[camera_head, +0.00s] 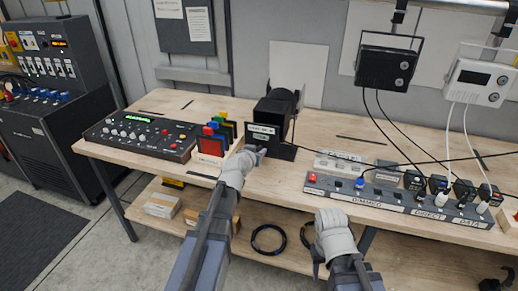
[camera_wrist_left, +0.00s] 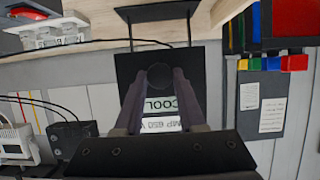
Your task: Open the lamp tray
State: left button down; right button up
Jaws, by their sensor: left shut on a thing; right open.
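A black lamp housing (camera_head: 276,108) stands on the wooden bench. The lamp tray (camera_head: 262,131) is at its front, with pale and green labels; in the left wrist view its dark face (camera_wrist_left: 130,68) carries labels reading "COOL" and "650 W". A round dark knob (camera_wrist_left: 160,75) sits on that face. My left gripper (camera_head: 260,151) reaches the tray front and is shut on the knob, with a finger on each side of it in the wrist view. Whether the tray is out of its housing at all I cannot tell. My right gripper (camera_head: 318,262) is open, low before the bench's front edge.
Coloured filters (camera_head: 222,130) and a control desk (camera_head: 143,132) stand left of the lamp. A long power strip (camera_head: 395,202) with plugs and a white switch block (camera_head: 340,163) lie to the right. Cables hang from a black floodlight (camera_head: 388,68). A lower shelf holds boxes and coiled cable.

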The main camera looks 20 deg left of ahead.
pick_arm(q)
jog(key=shift+s, duration=0.7)
jog(key=c, duration=0.5)
grip_release()
jog(key=shift+s, duration=0.1)
jog(key=p+v, duration=0.3)
jog(key=v, duration=0.4)
jog(key=shift+s+r, duration=0.15)
jog(key=shift+s, duration=0.15)
